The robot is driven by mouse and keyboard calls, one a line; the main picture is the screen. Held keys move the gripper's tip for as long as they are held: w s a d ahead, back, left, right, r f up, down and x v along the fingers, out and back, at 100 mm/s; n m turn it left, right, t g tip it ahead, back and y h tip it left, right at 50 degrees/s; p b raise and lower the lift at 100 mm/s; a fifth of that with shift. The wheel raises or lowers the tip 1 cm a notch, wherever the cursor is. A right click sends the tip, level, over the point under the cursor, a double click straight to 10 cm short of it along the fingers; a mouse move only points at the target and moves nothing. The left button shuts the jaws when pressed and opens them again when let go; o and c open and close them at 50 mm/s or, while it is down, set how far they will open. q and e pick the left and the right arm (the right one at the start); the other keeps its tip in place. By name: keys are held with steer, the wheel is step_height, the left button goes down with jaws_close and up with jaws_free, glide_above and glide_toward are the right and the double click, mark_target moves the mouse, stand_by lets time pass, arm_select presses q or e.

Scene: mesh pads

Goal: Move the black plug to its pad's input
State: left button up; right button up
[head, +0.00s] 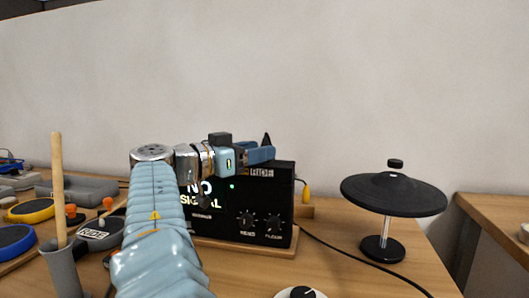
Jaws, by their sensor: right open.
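My right gripper (262,155) is in front of the upper part of a black drum module (268,205); its blue fingers point right and look open, with nothing seen between them. A "RIDE" label shows on the module just below the fingers, and its screen reads "NO SIGNAL". A small dark pointed shape (266,140) stands up behind the fingers; I cannot tell whether it is the black plug. A yellow plug (307,193) hangs at the module's right side. A black cymbal pad (394,194) stands on a post at right. My left gripper is out of view.
A black cable (345,253) runs from the module to the front right. At left are a grey cup with a wooden stick (58,180), a dark pad marked "RIDE" (98,236), a yellow-rimmed pad (30,210) and a blue-rimmed pad (14,241). A knob (301,292) is at the bottom edge.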

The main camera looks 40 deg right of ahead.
mark_target(272, 160)
steer(key=d, duration=0.4)
steer(key=shift+s+d+r+p, duration=0.1)
steer(key=shift+d+r+p, duration=0.2)
steer(key=shift+r+p, duration=0.05)
jaws_close()
